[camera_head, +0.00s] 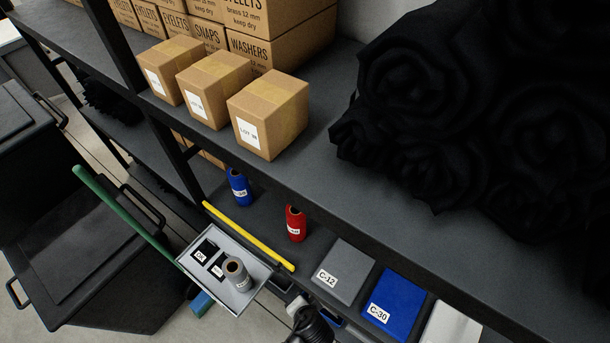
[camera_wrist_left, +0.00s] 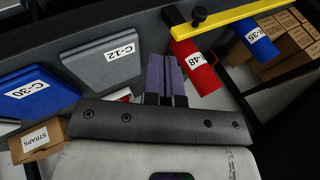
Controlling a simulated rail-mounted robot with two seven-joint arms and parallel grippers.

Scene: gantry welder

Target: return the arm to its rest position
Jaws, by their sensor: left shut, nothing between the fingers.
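My left gripper (camera_wrist_left: 166,72) is shut and empty, its purple fingers together in the left wrist view. It is in front of the shelf, close to the grey C-12 case (camera_wrist_left: 105,62) and the red roll (camera_wrist_left: 196,66). In the head view, a dark part of my arm (camera_head: 312,325) shows at the bottom edge, below the grey C-12 case (camera_head: 344,271). The rest of that arm is out of frame. My right gripper is not in view.
A blue C-30 case (camera_head: 395,302), red roll (camera_head: 296,224) and blue roll (camera_head: 238,187) sit on the lower shelf. A yellow bar (camera_head: 247,236) runs along its edge. A grey tray (camera_head: 240,302) holds a spool (camera_head: 237,274). Cartons (camera_head: 269,114) stand above.

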